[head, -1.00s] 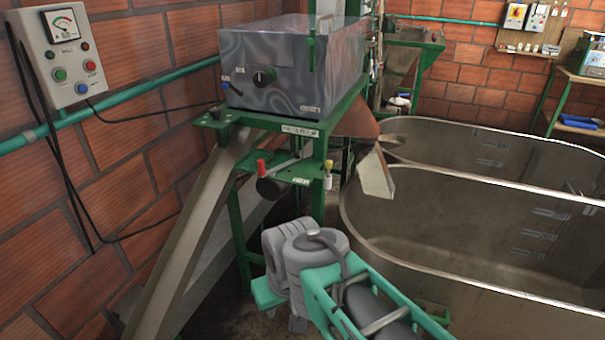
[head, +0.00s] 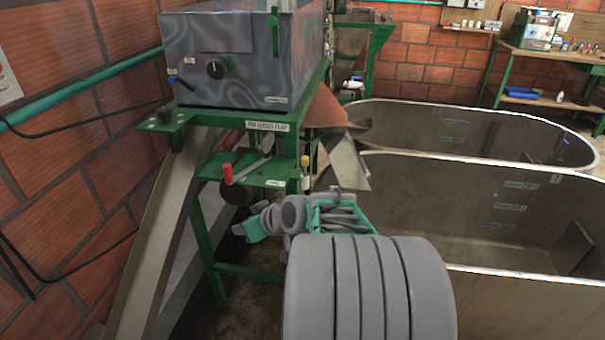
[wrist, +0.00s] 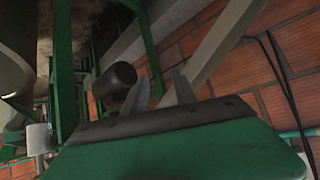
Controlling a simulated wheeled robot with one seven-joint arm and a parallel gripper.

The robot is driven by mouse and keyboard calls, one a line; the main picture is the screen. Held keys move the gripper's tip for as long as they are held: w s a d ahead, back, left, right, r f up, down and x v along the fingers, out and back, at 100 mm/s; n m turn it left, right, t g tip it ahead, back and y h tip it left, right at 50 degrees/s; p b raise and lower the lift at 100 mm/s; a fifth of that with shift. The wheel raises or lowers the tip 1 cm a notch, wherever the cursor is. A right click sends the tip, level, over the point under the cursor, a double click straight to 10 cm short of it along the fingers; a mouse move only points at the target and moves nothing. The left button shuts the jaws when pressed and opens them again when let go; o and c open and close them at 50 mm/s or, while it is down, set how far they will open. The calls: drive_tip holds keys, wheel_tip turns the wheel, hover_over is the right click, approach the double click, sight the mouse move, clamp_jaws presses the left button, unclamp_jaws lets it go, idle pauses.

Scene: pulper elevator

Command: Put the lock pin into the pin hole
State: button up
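A small upright piece with a yellow top (head: 306,166), possibly the lock pin, stands at the right end of the green bracket (head: 262,184) under the hopper. I cannot make out the pin hole. A red-handled lever (head: 228,174) sits on the same bracket. My gripper (head: 248,226) is below and in front of the bracket in the head view, its fingers hard to see there. In the wrist view my gripper (wrist: 158,88) shows two grey fingers apart, with nothing between them. A black cylinder (wrist: 113,82) shows beside the left finger, and I cannot tell if they touch.
The grey hopper box (head: 240,60) stands on the green frame (head: 205,225). A sloping chute (head: 165,235) runs down at left beside the brick wall (head: 60,190). Metal tanks (head: 400,200) fill the right. A workbench (head: 550,58) stands at the back right.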

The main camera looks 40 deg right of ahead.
drive_tip(key=d+m+t+h, duration=0.1)
drive_tip(key=d+t, duration=0.1)
drive_tip(key=d, duration=0.6)
drive_tip(key=m+t+h+b, duration=0.1)
drive_tip(key=m+t+h, duration=0.1)
drive_tip(key=t+h, duration=0.25)
approach(305, 168)
drive_tip(key=x, duration=0.6)
drive_tip(key=shift+t, duration=0.35)
drive_tip(key=x, duration=0.2)
drive_tip(key=p+x, duration=0.1)
drive_tip(key=x, duration=0.4)
drive_tip(key=shift+w+d+f+p, duration=0.1)
drive_tip(key=shift+d+f+p, duration=0.05)
drive_tip(key=shift+f+p, duration=0.2)
drive_tip(key=shift+c, duration=0.2)
clamp_jaws()
